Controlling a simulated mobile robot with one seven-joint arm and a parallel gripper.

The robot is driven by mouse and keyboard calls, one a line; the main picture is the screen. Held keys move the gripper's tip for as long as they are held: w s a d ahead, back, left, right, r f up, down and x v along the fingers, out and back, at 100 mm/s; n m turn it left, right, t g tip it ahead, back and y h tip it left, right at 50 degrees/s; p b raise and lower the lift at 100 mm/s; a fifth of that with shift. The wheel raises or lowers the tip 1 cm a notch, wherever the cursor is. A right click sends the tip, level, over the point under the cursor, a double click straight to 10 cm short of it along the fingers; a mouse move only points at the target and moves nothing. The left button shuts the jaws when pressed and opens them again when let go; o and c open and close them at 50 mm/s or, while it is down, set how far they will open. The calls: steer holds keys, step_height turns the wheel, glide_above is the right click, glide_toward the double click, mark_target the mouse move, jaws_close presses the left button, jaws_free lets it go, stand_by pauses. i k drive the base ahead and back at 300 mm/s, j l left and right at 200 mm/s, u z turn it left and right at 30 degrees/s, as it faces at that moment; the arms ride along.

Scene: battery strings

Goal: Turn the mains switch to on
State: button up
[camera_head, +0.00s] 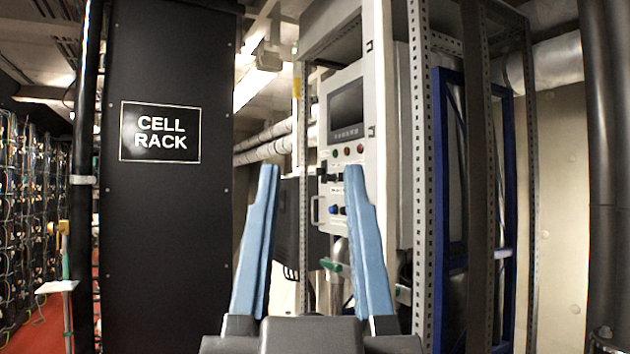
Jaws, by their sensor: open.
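My gripper (309,172) is in the lower middle, with its two light-blue fingers pointing up and spread apart, nothing between them. Beyond it, a light grey control panel (356,78) faces left at an angle. It has a dark screen (346,108), a row of small coloured buttons (347,151) and dark switch-like parts (323,178) below. A blue knob (333,210) sits lower on it. The right finger hides part of the panel. The labels are too small to read, so I cannot tell which part is the mains switch or how it is set.
A tall black cabinet marked CELL RACK (160,132) stands at the left. Wired racks (28,215) line the far left over a red floor (40,330). A perforated metal upright (424,180) and a blue frame (440,170) stand right of the panel. Pipes (270,140) run behind.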

mark_target(332, 177)
steer(key=i+u, duration=0.2)
steer(key=u, duration=0.15)
steer(key=i+j+u, duration=0.1)
steer(key=i+u, duration=0.15)
steer(key=i, duration=0.15)
steer(key=i+u, duration=0.25)
steer(key=i, duration=0.2)
steer(key=i+j+z, duration=0.1)
steer(key=i, duration=0.6)
steer(key=i+j+z, duration=0.15)
steer(key=i, duration=0.55)
steer(key=i+z, duration=0.2)
steer(key=k, duration=0.1)
